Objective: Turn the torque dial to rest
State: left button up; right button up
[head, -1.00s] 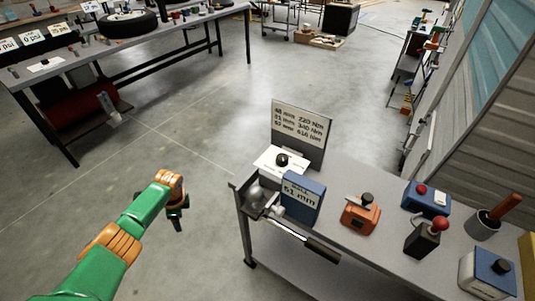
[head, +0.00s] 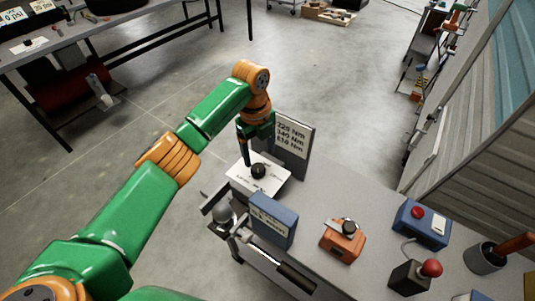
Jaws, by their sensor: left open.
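The torque dial is a black knob (head: 258,170) on a white plate (head: 243,184) near the back left corner of the grey workbench. My left gripper (head: 250,153) is open and points down just above and behind the knob. I cannot tell whether its fingers touch the knob. The plate's markings are too small to read. The upright sign (head: 292,141) behind the dial lists torque values in Nm and is partly covered by my left gripper. My right gripper is not in view.
A blue button box (head: 421,223) and a red-topped lever (head: 431,268) are farther right. The floor left of the bench is clear.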

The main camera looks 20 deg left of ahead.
aim_at(258, 168)
pick_arm(q)
jog(key=f, duration=0.1)
jog(key=s+f, duration=0.1)
jog(key=f, duration=0.1)
jog(key=shift+s+a, duration=0.3)
jog(key=shift+w+f, duration=0.15)
jog(key=shift+f, duration=0.75)
jog(key=shift+w+d+f, duration=0.2)
jog(key=shift+w, duration=0.1)
jog(key=shift+s+a, duration=0.1)
jog(key=shift+s, duration=0.05)
jog(key=c, duration=0.5)
grip_shut()
jog(key=shift+r, duration=0.1)
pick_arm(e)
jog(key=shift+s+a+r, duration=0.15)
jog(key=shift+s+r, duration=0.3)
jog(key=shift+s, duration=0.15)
pick_arm(q)
jog(key=shift+p, duration=0.35)
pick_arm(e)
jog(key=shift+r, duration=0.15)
